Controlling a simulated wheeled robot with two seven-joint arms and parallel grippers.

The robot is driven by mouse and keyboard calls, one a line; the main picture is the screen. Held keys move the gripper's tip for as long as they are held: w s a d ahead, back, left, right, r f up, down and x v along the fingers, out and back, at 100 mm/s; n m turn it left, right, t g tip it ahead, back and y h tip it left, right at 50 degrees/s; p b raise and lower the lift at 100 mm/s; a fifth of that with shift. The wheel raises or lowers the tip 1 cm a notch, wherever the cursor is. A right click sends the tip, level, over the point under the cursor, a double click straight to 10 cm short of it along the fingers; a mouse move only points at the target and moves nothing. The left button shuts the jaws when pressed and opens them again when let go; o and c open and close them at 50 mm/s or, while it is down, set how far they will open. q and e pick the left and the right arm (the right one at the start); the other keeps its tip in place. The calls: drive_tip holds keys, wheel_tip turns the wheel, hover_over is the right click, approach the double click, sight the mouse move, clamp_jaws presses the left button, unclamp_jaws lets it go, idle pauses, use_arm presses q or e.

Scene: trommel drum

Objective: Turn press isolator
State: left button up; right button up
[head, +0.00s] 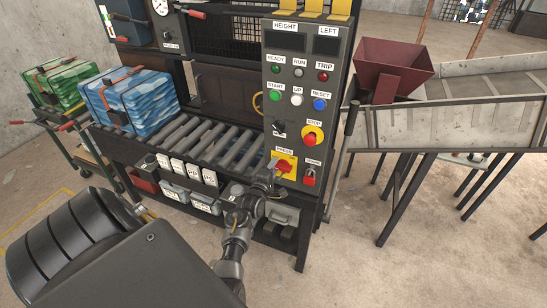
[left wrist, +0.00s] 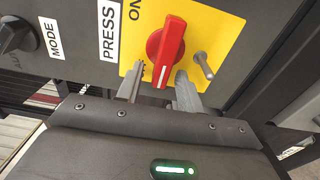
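The press isolator is a red rotary handle on a yellow plate, low on the control panel; the handle shows in the head view (head: 283,165) and in the left wrist view (left wrist: 168,48). A white line marks its lower end, which points down and slightly left in the wrist view, with "ON" at the plate's upper left. My left gripper (head: 272,185) is just below the isolator. In the wrist view its two fingers (left wrist: 160,88) are apart, on either side of the handle's lower end. Contact cannot be told. My right gripper is not in view.
A metal pin (left wrist: 204,66) sticks out right of the handle. The black MODE knob (left wrist: 16,36) is at left. The red STOP button (head: 312,137) is above. A roller conveyor (head: 205,143) bears a blue bale (head: 140,100).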

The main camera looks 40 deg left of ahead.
use_arm(q)
drive_tip(key=b+v, duration=0.1)
drive_tip(key=v, duration=1)
drive_tip(key=shift+b, duration=0.3)
drive_tip(key=shift+w, duration=0.1)
drive_tip(key=s+d+f+m+g+h, duration=0.2)
drive_tip(key=d+f+m, duration=0.3)
drive_tip(key=f, duration=0.5)
drive_tip(key=s+d+f+m+g+h, duration=0.1)
drive_tip(key=s+d+f+m+g, duration=0.3)
drive_tip(key=f, duration=0.6)
drive_tip(key=d+f+m+g+h, duration=0.1)
drive_tip(key=d+f+m+h, duration=0.1)
drive_tip(key=d+f+m, duration=0.6)
drive_tip(key=s+d+f+m+g+h, duration=0.1)
drive_tip(key=s+f+m+g, duration=0.1)
drive_tip(key=s+f, duration=0.55)
drive_tip(key=s+d+f+m+g, duration=0.25)
drive_tip(key=s+f, duration=0.35)
drive_tip(key=s, duration=0.3)
drive_tip(key=s+a+f+m+g, duration=0.1)
drive_tip(key=s+f+g, duration=0.1)
drive_tip(key=s, duration=0.8)
drive_tip(key=s+a+f+m+g, duration=0.2)
drive_tip(key=s+f, duration=0.1)
drive_tip(key=s, duration=0.7)
